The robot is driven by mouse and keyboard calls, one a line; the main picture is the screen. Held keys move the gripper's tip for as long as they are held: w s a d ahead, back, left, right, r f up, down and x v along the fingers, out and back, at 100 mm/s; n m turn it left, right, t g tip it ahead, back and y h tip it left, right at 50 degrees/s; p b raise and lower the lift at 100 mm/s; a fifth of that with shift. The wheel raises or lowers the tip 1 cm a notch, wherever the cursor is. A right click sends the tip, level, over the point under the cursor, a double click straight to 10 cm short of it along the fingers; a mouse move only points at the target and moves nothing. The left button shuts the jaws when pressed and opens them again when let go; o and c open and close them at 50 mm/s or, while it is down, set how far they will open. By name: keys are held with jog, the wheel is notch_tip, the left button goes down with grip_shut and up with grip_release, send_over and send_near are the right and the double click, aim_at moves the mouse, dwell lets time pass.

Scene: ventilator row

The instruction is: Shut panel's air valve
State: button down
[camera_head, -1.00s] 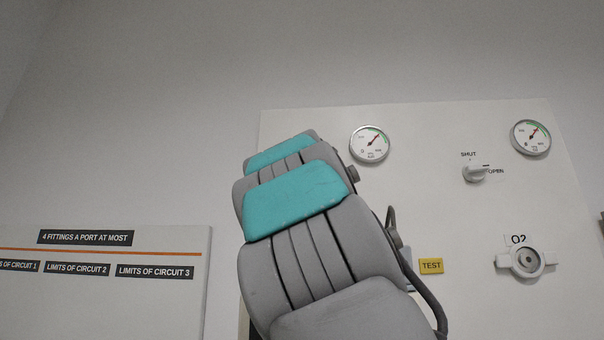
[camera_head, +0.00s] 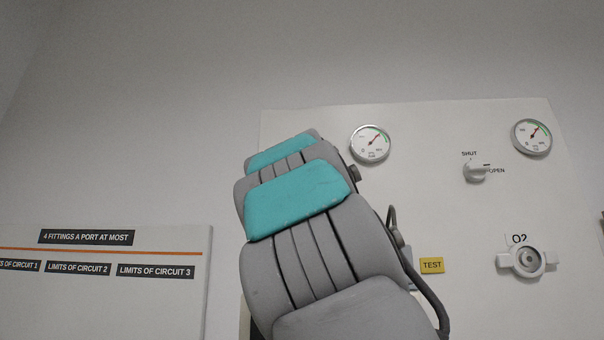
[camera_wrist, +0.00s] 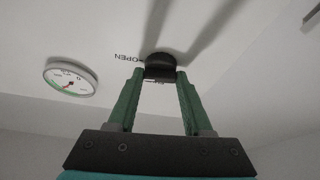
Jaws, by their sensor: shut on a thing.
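The air valve's dark knob (camera_wrist: 160,62) is on the white panel in the wrist view, beside an upside-down OPEN label (camera_wrist: 128,57). My gripper (camera_wrist: 161,75) has its green fingers on either side of the knob and is shut on it. A second label just below the knob is mostly covered. Which way the knob points is not clear. In the head view my grey and teal arm covers this valve and my gripper. A round gauge (camera_head: 371,144) shows beside the arm; it is at the left in the wrist view (camera_wrist: 71,82).
A board with fitting limits (camera_head: 100,290) hangs at the left.

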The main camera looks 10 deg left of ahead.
jog(key=shift+n+y+p, duration=0.4)
jog(key=shift+n+y, duration=0.1)
jog(key=shift+n, duration=0.9)
jog(key=shift+r+n+y, duration=0.1)
jog(key=shift+n+y, duration=0.3)
jog(key=shift+n, duration=0.3)
jog(key=shift+d+r+n+g+y+p, duration=0.1)
jog(key=shift+n+g+y+p, duration=0.75)
jog(key=shift+n, duration=1.8)
jog(key=shift+d+r+n+g+y+p, duration=0.1)
jog(key=shift+n+g+y+p, duration=0.2)
jog(key=shift+n+g+p, duration=1.35)
jog(key=shift+n+g+y+p, duration=0.5)
jog(key=shift+n+p, duration=0.8)
jog(key=shift+n, duration=2.3)
jog(key=shift+c, duration=1.6)
grip_release()
